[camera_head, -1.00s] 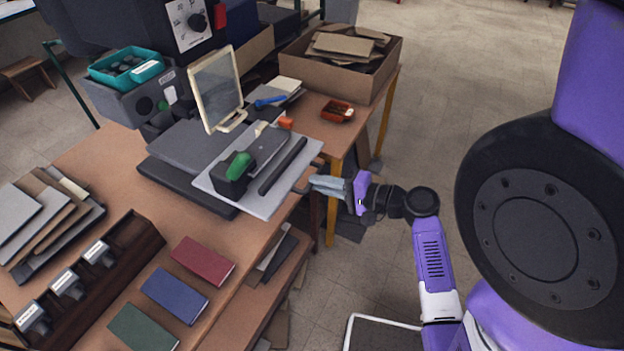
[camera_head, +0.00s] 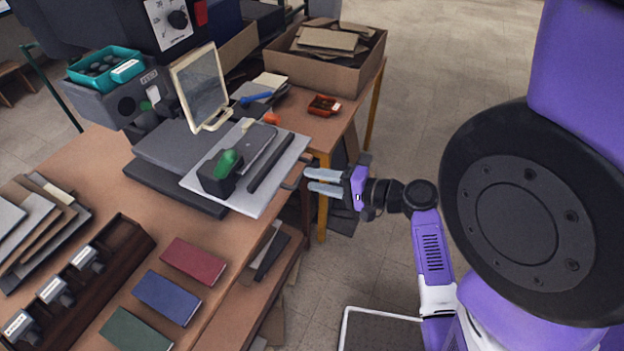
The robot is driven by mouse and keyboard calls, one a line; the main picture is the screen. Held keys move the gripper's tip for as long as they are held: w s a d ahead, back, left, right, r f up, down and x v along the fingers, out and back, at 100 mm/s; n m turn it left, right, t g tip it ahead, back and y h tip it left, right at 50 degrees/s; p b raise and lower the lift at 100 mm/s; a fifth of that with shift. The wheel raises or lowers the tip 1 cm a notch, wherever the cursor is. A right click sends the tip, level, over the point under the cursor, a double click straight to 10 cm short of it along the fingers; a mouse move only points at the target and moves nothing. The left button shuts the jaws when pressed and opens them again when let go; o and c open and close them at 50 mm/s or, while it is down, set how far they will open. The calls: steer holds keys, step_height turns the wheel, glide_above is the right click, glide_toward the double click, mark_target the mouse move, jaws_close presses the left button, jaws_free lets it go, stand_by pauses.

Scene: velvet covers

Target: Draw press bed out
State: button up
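The press bed (camera_head: 268,192) is a light grey plate at the front of the dark press on the table. It juts out past the press base toward the table's right edge. A block with a green knob (camera_head: 226,162) and a dark bar sit on it. I cannot tell whether the fingertips touch the handle.
A tilted framed shield (camera_head: 201,88) stands over the press. Red, blue and green books (camera_head: 166,297) lie on the table in front, beside a wooden rack (camera_head: 128,240). A cardboard box (camera_head: 352,72) and a red tray (camera_head: 324,106) are at the back right. The floor right of the table is open.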

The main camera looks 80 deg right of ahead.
steer(key=v, duration=0.6)
steer(key=shift+b, duration=0.35)
steer(key=shift+s, duration=0.15)
steer(key=s+d+f+g+h, duration=0.2)
steer(key=d+g+h, duration=0.2)
steer(key=d, duration=0.2)
steer(key=w+a+r+n+t, duration=0.1)
steer(key=w+a+r+n, duration=0.2)
steer(key=a+n, duration=0.5)
steer(key=w+a+r+n+t, duration=0.15)
steer(key=w+a+n, duration=0.3)
steer(key=a, duration=0.55)
steer(key=s+a+r+n+y, duration=0.1)
steer(key=s+a+n+y, duration=0.1)
steer(key=a, duration=0.7)
steer(key=s+a+r+n+t+y, duration=0.1)
steer(key=s+a+r+n+y, duration=0.1)
steer(key=a+n+y, duration=0.3)
steer(key=a+n, duration=0.1)
steer(key=a, duration=0.3)
steer(key=shift+s+a+y, duration=0.25)
steer(key=shift+s+y, duration=0.05)
steer(key=shift+s, duration=0.05)
